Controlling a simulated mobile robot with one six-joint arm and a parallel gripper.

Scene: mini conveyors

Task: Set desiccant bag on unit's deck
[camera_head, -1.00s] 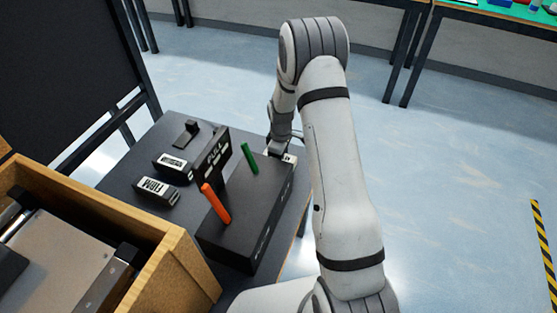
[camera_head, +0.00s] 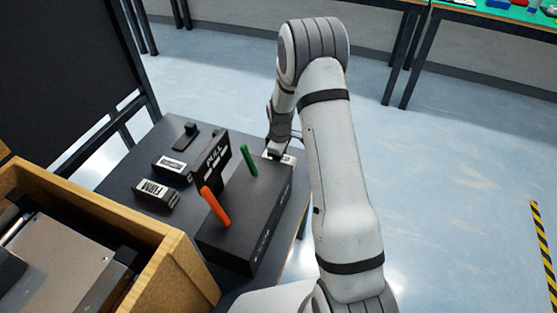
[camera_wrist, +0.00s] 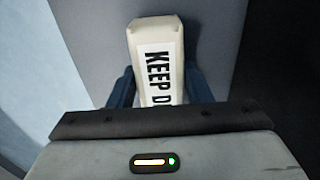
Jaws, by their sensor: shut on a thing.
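The desiccant bag is a cream-white block with a label reading "KEEP D…" (camera_wrist: 158,45). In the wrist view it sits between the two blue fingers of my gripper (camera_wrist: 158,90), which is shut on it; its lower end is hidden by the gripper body. In the head view the bag (camera_head: 284,157) shows as a small pale strip under my gripper (camera_head: 274,150), at the far end of a black box. I cannot tell whether it touches the surface below. A metal-topped unit (camera_head: 62,252) lies inside a wooden crate (camera_head: 150,247) at the lower left.
The black box (camera_head: 245,225) with an orange lever (camera_head: 216,208), a green lever (camera_head: 248,160) and a "PULL" sign (camera_head: 213,158) stands on the dark table (camera_head: 128,190). Labelled black blocks (camera_head: 157,193) lie beside it. The crate wall borders the table. Floor to the right is open.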

